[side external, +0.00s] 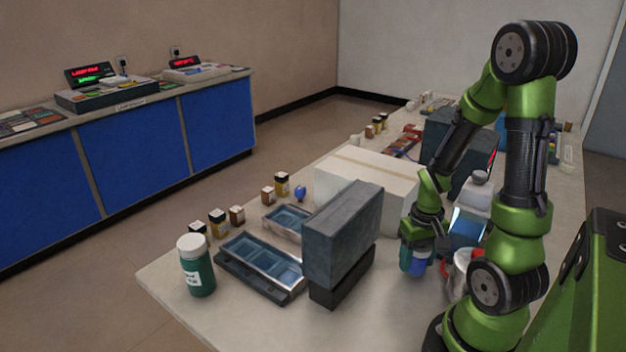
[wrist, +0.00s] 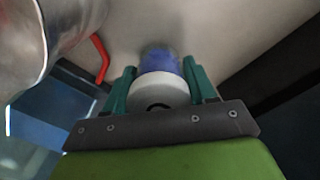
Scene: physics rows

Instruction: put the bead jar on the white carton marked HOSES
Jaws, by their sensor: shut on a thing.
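My gripper (side external: 416,258) is shut on a small blue jar with a white lid, which I take for the bead jar (wrist: 158,62). In the wrist view the jar is upright between the two teal fingers (wrist: 160,78). In the side view the jar (side external: 420,267) is partly hidden by the fingers. I cannot tell whether its base touches the table. A large white carton (side external: 365,178) with a tan tape strip stands behind and to the left of my gripper. No HOSES marking is readable on its visible faces.
A metal mug (side external: 461,268) with a red handle (wrist: 101,60) is close beside my gripper. A tall dark grey box (side external: 342,235) stands in front of the carton. Blue-lined trays (side external: 262,262), a green bottle (side external: 196,268) and several small jars occupy the left side.

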